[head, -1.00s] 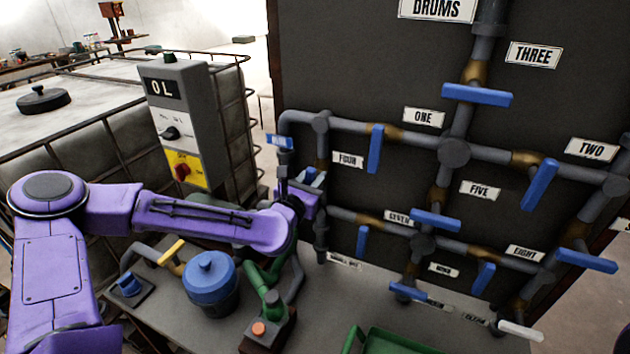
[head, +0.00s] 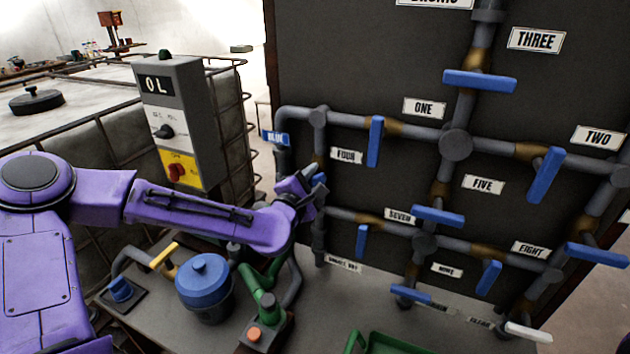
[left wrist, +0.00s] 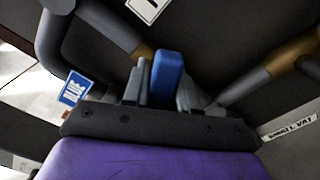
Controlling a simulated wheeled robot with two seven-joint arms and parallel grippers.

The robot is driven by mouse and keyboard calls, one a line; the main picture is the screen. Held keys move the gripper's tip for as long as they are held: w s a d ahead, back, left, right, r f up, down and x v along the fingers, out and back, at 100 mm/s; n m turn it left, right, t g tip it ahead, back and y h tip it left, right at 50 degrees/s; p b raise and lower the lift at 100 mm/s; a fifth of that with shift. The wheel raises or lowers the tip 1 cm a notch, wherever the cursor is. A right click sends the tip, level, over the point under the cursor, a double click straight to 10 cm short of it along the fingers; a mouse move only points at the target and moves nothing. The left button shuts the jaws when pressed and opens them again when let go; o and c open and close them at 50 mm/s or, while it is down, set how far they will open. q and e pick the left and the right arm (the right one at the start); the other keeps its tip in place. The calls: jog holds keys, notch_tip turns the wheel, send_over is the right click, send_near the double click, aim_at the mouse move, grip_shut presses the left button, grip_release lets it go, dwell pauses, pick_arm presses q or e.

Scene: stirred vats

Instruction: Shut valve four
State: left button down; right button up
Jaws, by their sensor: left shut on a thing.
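Valve four sits on the left vertical pipe, beside the white FOUR label (head: 346,156). Its brass body (head: 319,160) shows just above my gripper. Its blue handle (head: 320,178) is mostly hidden by my left gripper (head: 313,186) in the head view. In the left wrist view the blue handle (left wrist: 166,78) stands between the two grey fingers of my left gripper (left wrist: 160,88), which is shut on it. How far the handle is turned relative to the pipe I cannot tell. My right gripper is in neither view.
Blue handles of valve one (head: 375,141), valve seven (head: 362,241) and valve five (head: 437,216) are nearby on the dark panel. A grey control box (head: 178,120) stands left of the panel. A blue-lidded pot (head: 204,285) and green pump (head: 262,310) stand below my arm.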

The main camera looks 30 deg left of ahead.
pick_arm(q)
jog(key=m, duration=0.4)
jog(key=m+b, duration=0.1)
jog(key=m, duration=0.1)
jog(key=shift+d+f, duration=0.1)
jog(key=shift+f, duration=0.15)
jog(key=shift+m, duration=0.3)
jog(key=c, duration=1)
grip_release()
jog(key=s+p, duration=1)
jog(key=p, duration=0.1)
jog(key=shift+s+d, duration=0.3)
